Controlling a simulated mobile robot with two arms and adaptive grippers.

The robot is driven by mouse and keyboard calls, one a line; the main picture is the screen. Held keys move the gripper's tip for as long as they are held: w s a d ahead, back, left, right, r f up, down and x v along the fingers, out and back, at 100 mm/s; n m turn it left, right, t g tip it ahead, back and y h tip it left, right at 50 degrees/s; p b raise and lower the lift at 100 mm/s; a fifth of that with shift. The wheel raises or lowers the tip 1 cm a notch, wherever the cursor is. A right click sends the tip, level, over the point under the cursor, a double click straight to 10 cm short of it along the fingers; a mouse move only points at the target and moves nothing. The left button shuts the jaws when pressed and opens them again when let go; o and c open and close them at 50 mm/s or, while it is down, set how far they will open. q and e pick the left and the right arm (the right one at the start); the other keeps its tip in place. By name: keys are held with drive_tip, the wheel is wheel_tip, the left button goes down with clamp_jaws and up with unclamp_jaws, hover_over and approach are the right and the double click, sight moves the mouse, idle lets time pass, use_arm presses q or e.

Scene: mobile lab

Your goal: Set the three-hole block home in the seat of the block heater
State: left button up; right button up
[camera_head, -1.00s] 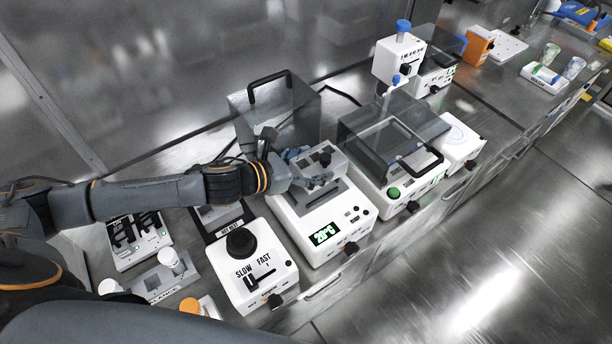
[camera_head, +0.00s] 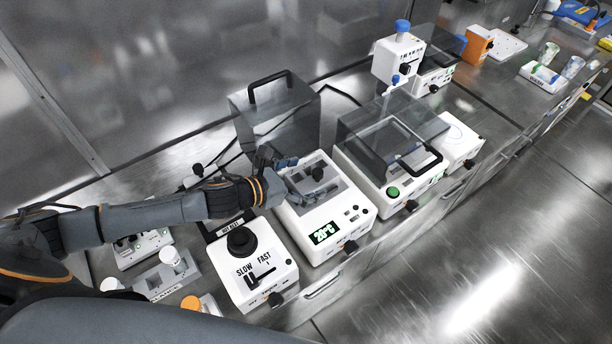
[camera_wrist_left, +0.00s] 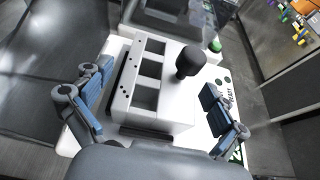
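The grey three-hole block (camera_wrist_left: 122,108) with its black knob (camera_wrist_left: 190,62) is on the white block heater (camera_head: 340,215). In the head view the block (camera_head: 333,181) lies low in the heater's top, apparently in the seat; whether it is fully down I cannot tell. In the left wrist view dark strips of the seat show along its left and near sides. My left gripper (camera_wrist_left: 156,97) is open over the block, one blue-padded finger on each side, with gaps between pads and block. The left gripper (camera_head: 304,177) partly covers the block in the head view. My right gripper is out of view.
A clear box with a black handle (camera_head: 270,90) stands behind the heater. A lidded device (camera_head: 392,135) stands close on its right. A white SLOW/FAST device (camera_head: 258,272) stands close on its left. The bench's front edge runs just before the heater.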

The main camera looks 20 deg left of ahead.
use_arm(q)
drive_tip(key=b+v, duration=0.4)
drive_tip(key=v, duration=0.8)
idle(0.7)
